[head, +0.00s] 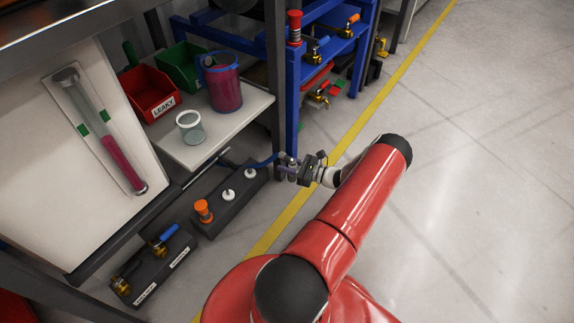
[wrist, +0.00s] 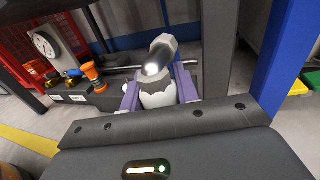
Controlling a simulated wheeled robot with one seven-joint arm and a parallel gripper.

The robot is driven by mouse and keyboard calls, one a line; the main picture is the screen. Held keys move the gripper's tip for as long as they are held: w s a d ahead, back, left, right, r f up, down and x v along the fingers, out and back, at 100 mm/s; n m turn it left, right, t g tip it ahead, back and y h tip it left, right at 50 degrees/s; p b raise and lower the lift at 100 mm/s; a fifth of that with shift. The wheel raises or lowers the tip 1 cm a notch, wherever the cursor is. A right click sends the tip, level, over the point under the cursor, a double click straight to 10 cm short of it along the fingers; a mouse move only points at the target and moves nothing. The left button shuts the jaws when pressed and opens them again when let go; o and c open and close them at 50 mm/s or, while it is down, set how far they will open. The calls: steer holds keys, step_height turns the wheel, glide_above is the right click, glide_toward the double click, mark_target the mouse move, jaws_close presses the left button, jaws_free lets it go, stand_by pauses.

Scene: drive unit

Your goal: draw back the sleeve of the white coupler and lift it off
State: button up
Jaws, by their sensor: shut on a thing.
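My gripper (head: 289,167) is shut on the white coupler (wrist: 158,99), beside the right end of a dark block (head: 232,205). In the wrist view, the purple fingers of my gripper (wrist: 160,90) lie on both sides of the coupler's white, notched part. A shiny metal elbow (wrist: 160,55) rises from it. The coupler appears clear of the block in the head view. The sleeve's position is too small to tell.
An orange coupler (head: 203,211) and two white round pieces (head: 228,195) sit on the dark block. A lower block (head: 153,267) holds brass valves. A shelf (head: 205,145) with bins and a jug stands above. A blue rack post (head: 292,100) is close behind my gripper. Floor at right is clear.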

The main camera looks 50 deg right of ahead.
mark_target(287, 157)
steer(key=shift+r, duration=0.5)
steer(key=shift+r+p, duration=1.75)
steer(key=shift+r, duration=0.6)
